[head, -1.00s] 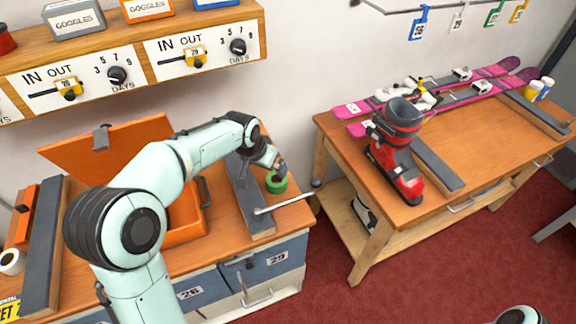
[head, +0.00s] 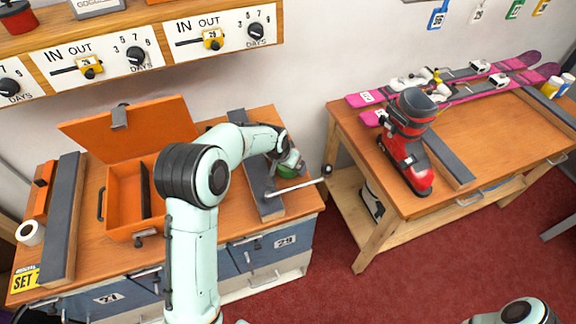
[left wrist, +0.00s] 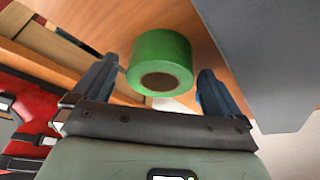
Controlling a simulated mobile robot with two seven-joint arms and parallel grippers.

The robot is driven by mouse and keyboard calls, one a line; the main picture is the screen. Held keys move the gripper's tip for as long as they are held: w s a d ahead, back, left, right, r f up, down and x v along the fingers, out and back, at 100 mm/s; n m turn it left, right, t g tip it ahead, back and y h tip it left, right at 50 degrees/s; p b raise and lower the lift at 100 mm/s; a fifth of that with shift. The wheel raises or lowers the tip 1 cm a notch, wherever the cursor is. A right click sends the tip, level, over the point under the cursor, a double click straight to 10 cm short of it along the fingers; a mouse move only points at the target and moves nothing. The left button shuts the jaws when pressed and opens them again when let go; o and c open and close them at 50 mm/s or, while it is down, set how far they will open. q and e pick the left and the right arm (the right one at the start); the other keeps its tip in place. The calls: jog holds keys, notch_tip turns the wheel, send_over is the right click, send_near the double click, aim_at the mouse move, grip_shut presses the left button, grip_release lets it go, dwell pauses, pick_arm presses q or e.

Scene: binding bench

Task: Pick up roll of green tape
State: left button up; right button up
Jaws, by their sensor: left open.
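The roll of green tape (left wrist: 158,54) sits on the wooden bench top in the left wrist view, between the two fingers of my left gripper (left wrist: 157,88). The fingers are open, with a gap on each side of the roll. In the head view the green tape (head: 291,158) is partly hidden by my left gripper (head: 290,166), which is down at the bench's right end. My right gripper is not in view; only a part of my right arm shows at the bottom right.
A dark grey bar (head: 264,190) lies beside the tape, with a pale rod (head: 298,185) ending in a dark knob near the gripper. An open orange box (head: 124,199) stands to the left. A second table (head: 500,137) holds a ski boot (head: 407,152) and pink skis.

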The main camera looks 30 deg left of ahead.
pick_arm(q)
jog(key=shift+w+f, duration=0.15)
jog(key=shift+f, duration=0.1)
jog(key=shift+c, duration=1.2)
jog(key=c, duration=0.9)
jog(key=shift+o, duration=0.2)
